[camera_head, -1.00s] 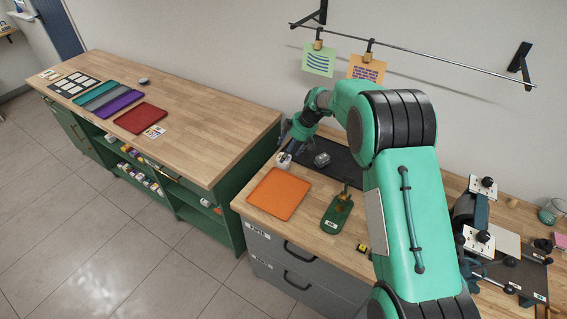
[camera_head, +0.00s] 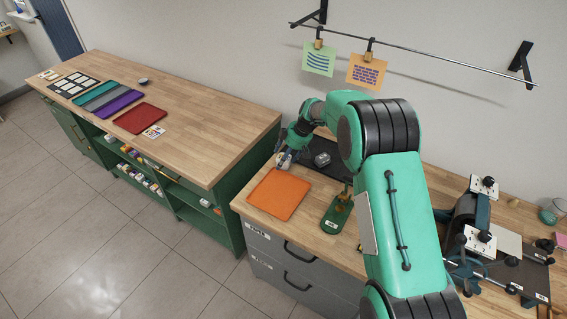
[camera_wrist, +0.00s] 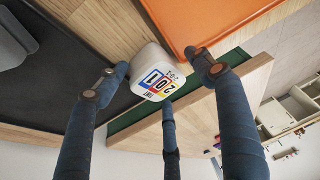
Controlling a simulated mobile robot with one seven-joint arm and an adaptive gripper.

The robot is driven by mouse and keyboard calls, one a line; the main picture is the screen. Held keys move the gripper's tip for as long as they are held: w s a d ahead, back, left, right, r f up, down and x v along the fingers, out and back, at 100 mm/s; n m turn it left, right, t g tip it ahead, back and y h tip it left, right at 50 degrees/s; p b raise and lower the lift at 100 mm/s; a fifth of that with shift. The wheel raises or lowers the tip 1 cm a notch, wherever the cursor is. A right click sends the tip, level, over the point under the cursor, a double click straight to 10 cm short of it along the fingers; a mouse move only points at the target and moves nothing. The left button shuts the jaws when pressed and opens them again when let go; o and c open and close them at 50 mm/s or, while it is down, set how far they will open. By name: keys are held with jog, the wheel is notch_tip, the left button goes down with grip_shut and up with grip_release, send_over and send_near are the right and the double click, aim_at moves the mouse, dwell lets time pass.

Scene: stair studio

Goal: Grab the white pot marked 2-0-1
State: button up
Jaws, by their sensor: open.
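The white pot (camera_wrist: 152,72) has a colored label reading 201 and lies in the middle of the wrist view. It sits on the wooden bench between the dark mat and the orange tray. My gripper (camera_wrist: 152,76) is open, with dark blue fingers on either side of the pot and a third finger below it in the picture. I cannot tell whether any finger touches the pot. In the head view, my gripper (camera_head: 284,158) is low at the bench's left end, and it largely hides the pot.
The orange tray (camera_head: 279,194) lies close to the pot. A dark mat (camera_head: 325,171) bears a grey object (camera_head: 323,159). A green stand (camera_head: 336,214) is nearer the front edge. A separate wooden counter (camera_head: 190,110) stands to the left, across a gap.

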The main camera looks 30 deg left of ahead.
jog(key=shift+a+f, duration=0.1)
jog(key=shift+f, duration=0.15)
dwell(0.4)
jog(key=c, duration=1.5)
jog(key=shift+r, duration=1.65)
jog(key=s+d, duration=0.3)
jog(key=s, duration=0.1)
jog(key=s+d+r, duration=0.1)
jog(key=s+d, duration=0.2)
jog(key=d, duration=0.1)
jog(key=s+d+p, duration=0.1)
jog(key=s+d, duration=0.2)
jog(key=s, duration=0.1)
jog(key=shift+s+d+r, duration=0.35)
jog(key=shift+d, duration=0.05)
